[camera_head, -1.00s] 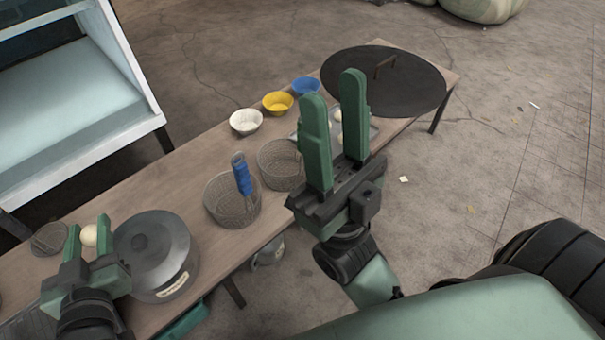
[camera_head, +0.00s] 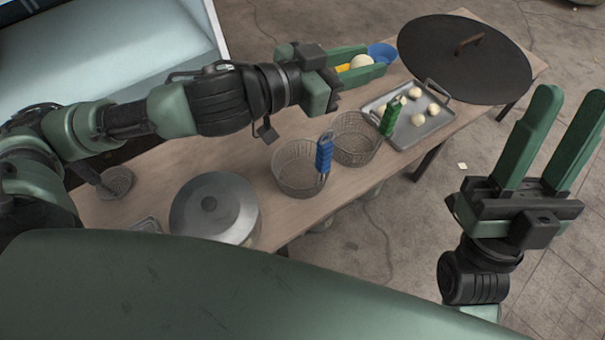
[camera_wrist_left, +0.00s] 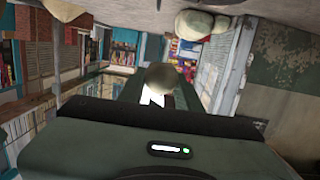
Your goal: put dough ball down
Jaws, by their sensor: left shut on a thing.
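My left gripper (camera_head: 376,62) reaches in from the left and is shut on a pale dough ball (camera_head: 361,62). The held ball also shows, blurred, in the left wrist view (camera_wrist_left: 164,79). A metal tray (camera_head: 432,128) with several dough balls (camera_head: 417,120) lies to the right and nearer. My right gripper (camera_head: 568,97) is open and empty at the right, beyond the table's near edge.
Two wire baskets, one with a blue handle (camera_head: 324,155) and one with a green handle (camera_head: 390,116), stand by the tray. A lidded pot (camera_head: 213,207) stands at the left. A large black round lid (camera_head: 440,55) covers the far right end. The blue bowl (camera_head: 383,53) is close behind my gripper.

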